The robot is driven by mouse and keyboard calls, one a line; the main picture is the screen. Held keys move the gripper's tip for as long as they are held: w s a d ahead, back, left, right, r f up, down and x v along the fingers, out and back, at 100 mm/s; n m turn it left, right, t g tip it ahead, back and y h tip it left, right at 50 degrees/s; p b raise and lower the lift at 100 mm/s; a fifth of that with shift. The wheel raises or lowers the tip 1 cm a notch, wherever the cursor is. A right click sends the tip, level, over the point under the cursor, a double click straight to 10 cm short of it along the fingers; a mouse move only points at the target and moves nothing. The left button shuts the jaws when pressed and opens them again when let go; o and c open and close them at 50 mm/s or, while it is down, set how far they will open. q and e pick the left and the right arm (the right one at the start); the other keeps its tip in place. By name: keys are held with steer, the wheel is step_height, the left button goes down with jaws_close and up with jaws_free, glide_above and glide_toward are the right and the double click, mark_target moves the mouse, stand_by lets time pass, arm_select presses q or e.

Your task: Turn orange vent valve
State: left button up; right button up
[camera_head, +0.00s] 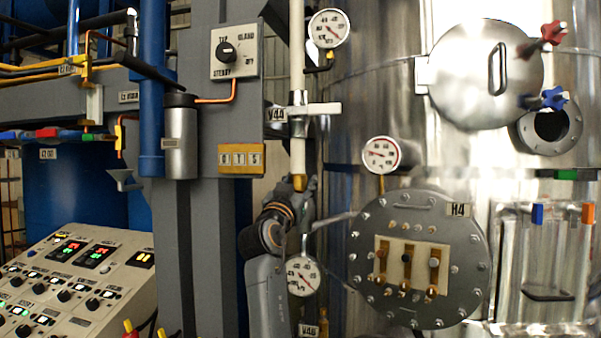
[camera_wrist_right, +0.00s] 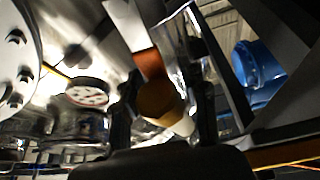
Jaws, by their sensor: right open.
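My right gripper (camera_head: 299,186) is at the vertical white pipe (camera_head: 298,75), where its lower end turns orange-brown. Its arm comes up from the bottom centre and partly hides the spot. In the right wrist view an orange-brown fitting (camera_wrist_right: 152,68) lies between the two dark fingers of the gripper (camera_wrist_right: 165,95). The fingers stand apart on either side of it; I cannot tell whether either touches it. I cannot tell for certain that this fitting is the orange vent valve. My left gripper is not in view.
A pressure gauge (camera_head: 302,276) sits close to my right arm, and another gauge (camera_head: 381,155) is to its right. A grey bolted flange (camera_head: 462,262) and the shiny tank stand on the right. A grey column (camera_head: 190,250) and a control panel (camera_head: 125,290) are on the left.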

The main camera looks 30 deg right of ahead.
steer(key=shift+w+d+r, duration=0.1)
steer(key=shift+w+d, duration=0.05)
steer(key=shift+d, duration=0.1)
jaws_close()
